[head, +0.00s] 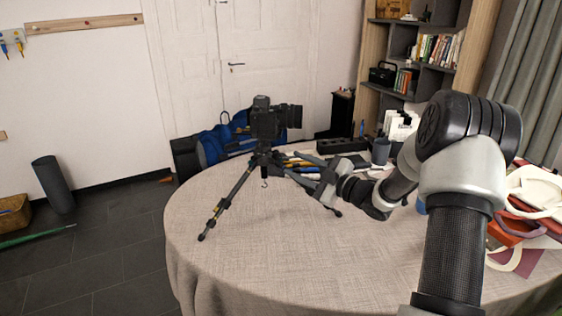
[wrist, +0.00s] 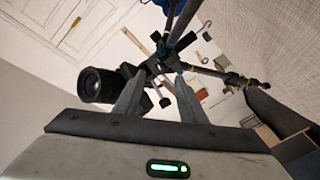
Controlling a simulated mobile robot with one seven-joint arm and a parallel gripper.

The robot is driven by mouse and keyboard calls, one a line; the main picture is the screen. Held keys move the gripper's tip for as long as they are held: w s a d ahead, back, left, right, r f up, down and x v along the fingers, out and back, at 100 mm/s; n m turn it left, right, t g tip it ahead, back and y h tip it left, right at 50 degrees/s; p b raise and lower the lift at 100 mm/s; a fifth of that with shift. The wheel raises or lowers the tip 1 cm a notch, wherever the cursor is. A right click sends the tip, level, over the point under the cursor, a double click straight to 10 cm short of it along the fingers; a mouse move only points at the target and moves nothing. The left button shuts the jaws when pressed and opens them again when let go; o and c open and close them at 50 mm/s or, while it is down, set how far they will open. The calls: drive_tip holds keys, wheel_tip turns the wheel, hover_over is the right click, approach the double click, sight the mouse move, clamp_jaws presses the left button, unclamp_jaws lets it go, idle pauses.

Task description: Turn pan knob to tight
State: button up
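A black camera with a long lens (head: 266,120) sits on a tripod (head: 228,203) standing on the round table. My gripper (head: 292,168) reaches in from the right, close to the tripod head just below the camera. In the wrist view my gripper (wrist: 158,90) is open, its two fingers apart on either side of the tripod head region. A small dark knob (wrist: 165,102) shows between the fingers; I cannot tell whether it is the pan knob or whether a finger touches it. The camera lens (wrist: 97,85) is left of the fingers there.
The round table (head: 270,265) has a pale cloth, clear at the front. Behind my gripper are pens, a black box (head: 341,145) and a dark cup (head: 380,151). Books and bags (head: 535,205) lie at the right. A blue bag (head: 224,138) is behind the tripod.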

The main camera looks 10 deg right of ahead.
sight(279, 157)
drive_tip(key=x, duration=0.6)
drive_tip(key=shift+w+a+b, duration=0.2)
drive_tip(key=shift+w+b, duration=0.05)
drive_tip(key=shift+b, duration=0.05)
